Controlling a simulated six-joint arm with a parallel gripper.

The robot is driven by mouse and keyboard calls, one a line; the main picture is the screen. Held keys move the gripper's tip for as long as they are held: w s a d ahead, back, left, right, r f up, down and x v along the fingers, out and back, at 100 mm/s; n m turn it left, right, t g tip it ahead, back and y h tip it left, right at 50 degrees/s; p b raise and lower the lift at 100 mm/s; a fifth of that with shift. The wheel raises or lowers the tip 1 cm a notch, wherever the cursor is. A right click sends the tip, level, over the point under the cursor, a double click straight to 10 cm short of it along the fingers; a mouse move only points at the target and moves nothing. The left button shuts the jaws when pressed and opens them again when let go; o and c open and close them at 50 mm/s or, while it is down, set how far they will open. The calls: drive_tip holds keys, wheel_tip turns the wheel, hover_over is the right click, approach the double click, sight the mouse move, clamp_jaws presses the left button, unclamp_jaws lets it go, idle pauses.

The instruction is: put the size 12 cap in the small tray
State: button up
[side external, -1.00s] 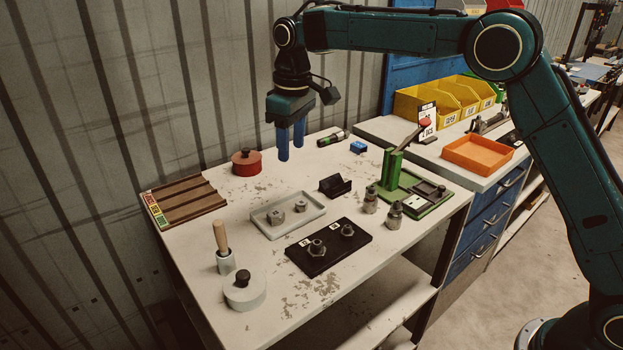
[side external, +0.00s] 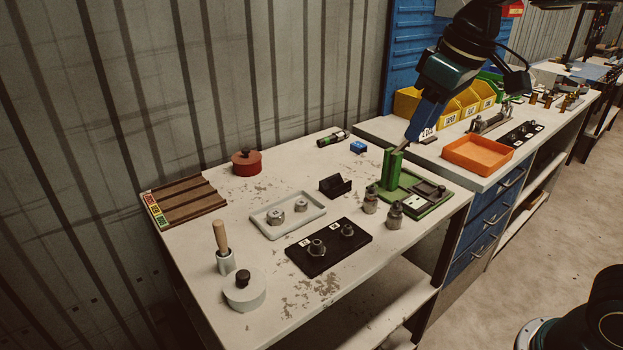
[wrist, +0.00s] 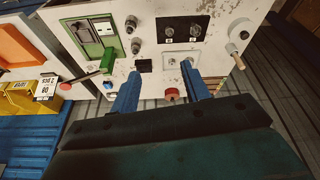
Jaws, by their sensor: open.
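The small tray (side external: 262,230) is a shallow pale grey tray on the pale bench; two grey metal caps (side external: 276,216) (side external: 301,205) sit in it. Two more metal fittings (side external: 317,247) (side external: 347,230) stand on a black plate (side external: 305,262) with small number labels, too small to read. I cannot tell which part is size 12. My gripper (side external: 411,140) is above the green press (side external: 391,168), right of the tray. The wrist view shows its blue fingers (wrist: 161,90) apart and empty, with the tray (wrist: 182,62) beyond them. The gripper hides the press lever in the side view.
Two loose fittings (side external: 370,200) (side external: 394,214) stand by the press. A black block (side external: 335,187), red pot (side external: 246,162), white pot (side external: 244,291), wood-handled brush (side external: 221,240) and slotted wooden rack (side external: 187,201) stand around the tray. An orange tray (side external: 477,154) and yellow bins (side external: 470,105) are right.

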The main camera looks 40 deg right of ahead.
drive_tip(key=s+d+f+m+t, duration=0.1)
drive_tip(key=s+f, duration=0.2)
drive_tip(key=s, duration=0.4)
drive_tip(key=s+d+f+m+t, duration=0.1)
drive_tip(key=s+d+f, duration=0.1)
drive_tip(key=s, duration=0.6)
drive_tip(key=shift+s+f, duration=0.25)
drive_tip(key=shift+f, duration=0.55)
